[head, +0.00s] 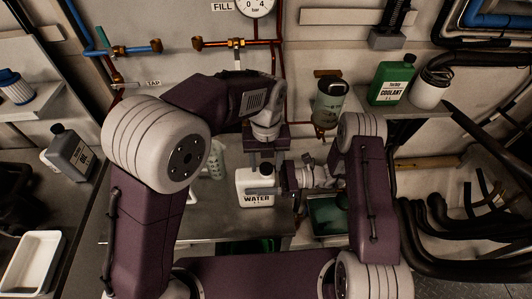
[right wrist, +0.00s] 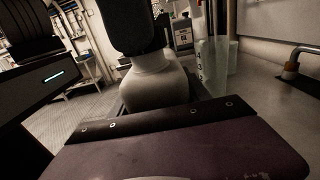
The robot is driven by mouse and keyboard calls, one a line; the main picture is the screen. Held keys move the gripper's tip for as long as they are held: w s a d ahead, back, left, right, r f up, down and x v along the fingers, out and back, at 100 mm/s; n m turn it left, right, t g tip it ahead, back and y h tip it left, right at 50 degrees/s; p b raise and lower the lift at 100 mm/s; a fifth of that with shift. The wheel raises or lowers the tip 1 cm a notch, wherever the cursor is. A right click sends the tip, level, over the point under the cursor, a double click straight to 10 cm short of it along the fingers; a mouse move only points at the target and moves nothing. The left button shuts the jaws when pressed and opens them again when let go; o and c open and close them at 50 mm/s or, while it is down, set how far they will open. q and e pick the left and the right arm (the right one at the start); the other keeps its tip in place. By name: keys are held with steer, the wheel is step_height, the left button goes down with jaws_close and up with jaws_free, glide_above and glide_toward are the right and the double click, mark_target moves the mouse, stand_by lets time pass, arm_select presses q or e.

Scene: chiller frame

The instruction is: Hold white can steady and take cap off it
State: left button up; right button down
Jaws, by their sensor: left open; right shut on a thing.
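A white can (head: 253,180) marked WATER stands upright on the metal bench, with a dark cap (head: 266,169) on top. In the right wrist view the can's pale shoulder (right wrist: 155,85) and a black cap (right wrist: 135,28) fill the middle. My right gripper (head: 268,190) comes in from the right and is shut on the can, with a dark finger across its front. My left gripper (head: 266,158) points down from above, open, close around or just above the cap. Whether its fingers touch the cap is hidden.
A green bin (head: 328,215) is to the right. A green coolant bottle (head: 390,82) and another white container (head: 431,90) stand on the right shelf. Black hoses (head: 450,235) crowd the right side.

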arm_select(q)
steer(key=shift+f, duration=0.25)
jaws_close()
steer(key=n, duration=0.8)
steer(key=shift+n, duration=0.3)
steer(key=n, duration=0.6)
steer(key=shift+n, duration=0.3)
steer(key=n, duration=0.3)
steer(key=shift+r, duration=0.1)
steer(key=n, duration=0.6)
steer(key=shift+n, duration=0.4)
steer(key=n, duration=0.9)
steer(key=shift+n, duration=0.4)
steer(key=n, duration=0.6)
steer(key=shift+n, duration=0.4)
steer(key=n, duration=0.9)
steer(key=shift+r, duration=0.1)
steer(key=n, duration=0.3)
steer(key=shift+n, duration=0.3)
